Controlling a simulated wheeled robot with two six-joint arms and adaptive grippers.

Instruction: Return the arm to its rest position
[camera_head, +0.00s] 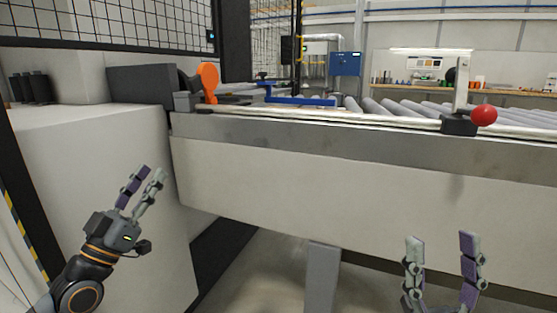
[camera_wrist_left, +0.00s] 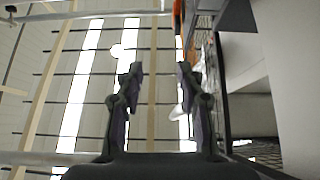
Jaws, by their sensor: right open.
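My left gripper (camera_head: 150,173) is at the left, in front of the white machine housing (camera_head: 105,150), with its fingers pointing up. In the left wrist view its two fingers (camera_wrist_left: 160,70) stand apart with nothing between them. My right gripper (camera_head: 441,243) is at the lower right, in front of the machine's long grey side (camera_head: 330,165). Its fingers point up, spread and empty. Both grippers look clear of the machine. Most of the right arm is hidden below the picture edge.
An orange handle (camera_head: 208,80) stands on the machine's left end, beside a blue bar (camera_head: 300,100). A grey leg (camera_head: 322,275) stands under the machine. Mesh fencing (camera_head: 100,22) is behind.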

